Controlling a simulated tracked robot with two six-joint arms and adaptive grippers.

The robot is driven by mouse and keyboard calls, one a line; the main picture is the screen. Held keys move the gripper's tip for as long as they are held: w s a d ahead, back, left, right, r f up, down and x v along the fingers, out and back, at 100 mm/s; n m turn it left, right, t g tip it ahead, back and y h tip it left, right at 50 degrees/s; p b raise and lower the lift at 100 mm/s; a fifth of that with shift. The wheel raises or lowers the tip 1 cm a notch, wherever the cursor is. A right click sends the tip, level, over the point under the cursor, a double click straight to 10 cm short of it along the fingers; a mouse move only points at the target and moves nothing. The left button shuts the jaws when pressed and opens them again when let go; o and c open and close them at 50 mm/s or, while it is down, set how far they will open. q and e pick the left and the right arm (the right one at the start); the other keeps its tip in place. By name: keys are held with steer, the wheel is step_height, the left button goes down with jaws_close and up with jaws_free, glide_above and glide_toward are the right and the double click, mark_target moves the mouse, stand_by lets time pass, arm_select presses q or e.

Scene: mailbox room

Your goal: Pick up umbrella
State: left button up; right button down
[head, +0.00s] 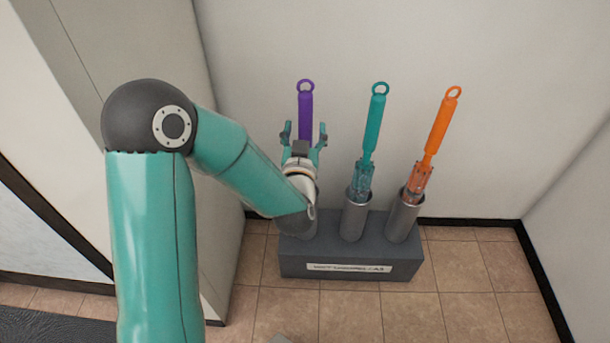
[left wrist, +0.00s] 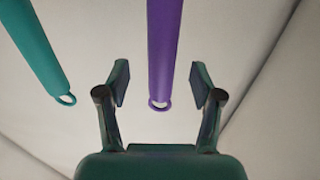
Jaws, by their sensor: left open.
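Three closed umbrellas stand upright in a grey stand (head: 350,258): a purple one (head: 306,112), a teal one (head: 375,122) and an orange one (head: 440,125). Each has a ring at its top. My left gripper (head: 304,132) is open in front of the purple umbrella, with a finger on either side of it in the head view. My arm hides the lower part of that umbrella. In the left wrist view the purple umbrella (left wrist: 163,50) shows between the open fingers, its ring near the gap. The teal umbrella (left wrist: 40,55) lies left, outside the fingers. My right gripper is not in view.
The stand holds metal tubes, such as the teal umbrella's tube (head: 355,218) and the orange umbrella's tube (head: 402,217). A white wall (head: 530,70) is close behind. Tiled floor (head: 465,315) is clear in front and to the right. A tall pale panel (head: 125,45) stands at left.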

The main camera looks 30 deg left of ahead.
mark_target(305, 122)
arm_select(q)
steer(key=p+x, duration=0.1)
steer(key=x, duration=0.2)
steer(key=shift+w+a+r+p, duration=0.1)
steer(key=shift+w+a+p, duration=0.15)
steer(key=shift+p, duration=0.1)
steer(key=shift+w+a, duration=0.25)
steer(key=shift+w, duration=0.25)
jaws_close()
